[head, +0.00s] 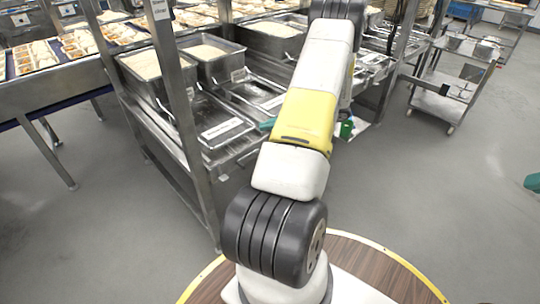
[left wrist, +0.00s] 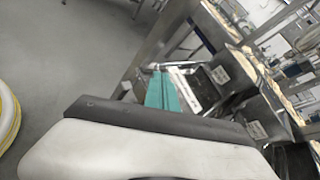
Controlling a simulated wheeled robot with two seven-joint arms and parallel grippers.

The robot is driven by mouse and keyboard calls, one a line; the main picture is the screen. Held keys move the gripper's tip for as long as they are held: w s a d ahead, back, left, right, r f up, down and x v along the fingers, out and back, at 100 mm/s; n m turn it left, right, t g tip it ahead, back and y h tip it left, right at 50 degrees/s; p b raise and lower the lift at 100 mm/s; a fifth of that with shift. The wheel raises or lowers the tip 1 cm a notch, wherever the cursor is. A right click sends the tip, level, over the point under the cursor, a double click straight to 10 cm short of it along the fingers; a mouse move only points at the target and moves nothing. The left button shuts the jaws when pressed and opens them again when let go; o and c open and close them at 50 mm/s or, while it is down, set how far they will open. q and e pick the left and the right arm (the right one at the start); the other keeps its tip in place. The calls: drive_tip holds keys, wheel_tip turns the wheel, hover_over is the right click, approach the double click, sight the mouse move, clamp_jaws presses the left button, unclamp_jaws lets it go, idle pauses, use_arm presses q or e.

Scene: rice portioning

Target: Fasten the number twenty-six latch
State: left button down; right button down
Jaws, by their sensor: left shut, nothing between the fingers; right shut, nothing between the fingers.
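I cannot make out a latch or a number twenty-six in either view. My left gripper (head: 268,124) shows in the head view only as a small teal tip beside the yellow part of my arm, which hides the rest. In the left wrist view its teal fingers (left wrist: 163,94) are together and empty, in front of a metal frame. A teal piece at the head view's right edge looks like the tip of my right gripper (head: 533,182), shut, with nothing seen in it and mostly out of frame.
A steel counter (head: 200,185) holds deep pans of rice (head: 210,52) and shallow metal trays (head: 224,132). A table of food trays (head: 60,75) stands at left. A steel cart (head: 450,82) is at back right. Open grey floor (head: 440,190) lies right.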

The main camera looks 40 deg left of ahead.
use_arm(q)
drive_tip(key=a+f+m+y, duration=0.4)
drive_tip(key=a+f+y, duration=0.1)
drive_tip(key=f, duration=0.7)
drive_tip(key=s+d+f+m+t+y, duration=0.1)
drive_tip(key=f+m+t, duration=0.4)
drive_tip(key=f, duration=0.6)
drive_tip(key=s+d+f+m+t+y, duration=0.2)
drive_tip(key=s+f+m+t, duration=0.3)
drive_tip(key=f, duration=0.6)
drive_tip(key=shift+d+f+m+t+y, duration=0.2)
drive_tip(key=shift+d+m+t+y, duration=0.1)
drive_tip(key=shift+d+m+t, duration=0.4)
drive_tip(key=shift+a, duration=0.1)
